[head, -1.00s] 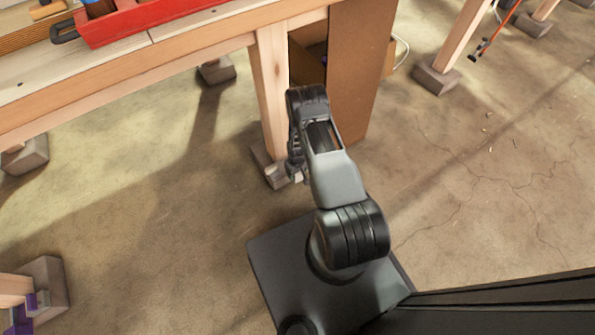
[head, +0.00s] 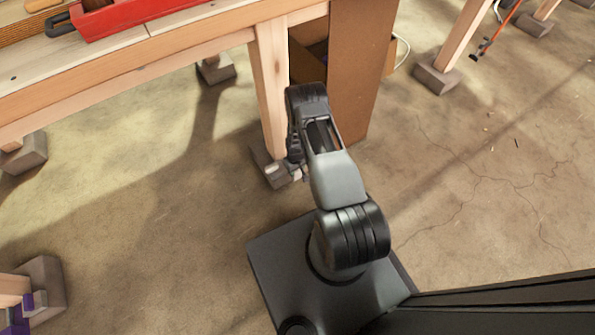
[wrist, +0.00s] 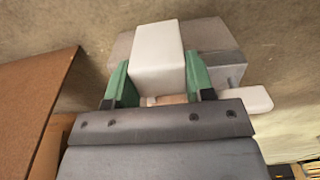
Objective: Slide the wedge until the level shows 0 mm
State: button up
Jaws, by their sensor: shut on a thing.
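My gripper (wrist: 155,88) is shut on a white block, which I take for the wedge (wrist: 158,58), with a green fingertip on each side of it. In the wrist view the wedge lies against a grey foot block (wrist: 218,62), and a second pale piece (wrist: 250,99) sticks out to the right. In the head view my gripper (head: 294,150) is low beside the foot of the bench leg (head: 271,95), largely hidden by my arm. I cannot make out a level or its reading in either view.
The workbench (head: 150,75) carries a red toolbox (head: 135,22). A brown board (head: 355,75) stands right of the leg. Purple pieces (head: 25,308) lie at a block at lower left. The cracked concrete floor is open to the right.

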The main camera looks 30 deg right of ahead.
jog(key=o, duration=1.3)
notch_tip(320, 180, up, 14)
jog(key=p, duration=0.5)
jog(key=shift+f, duration=0.1)
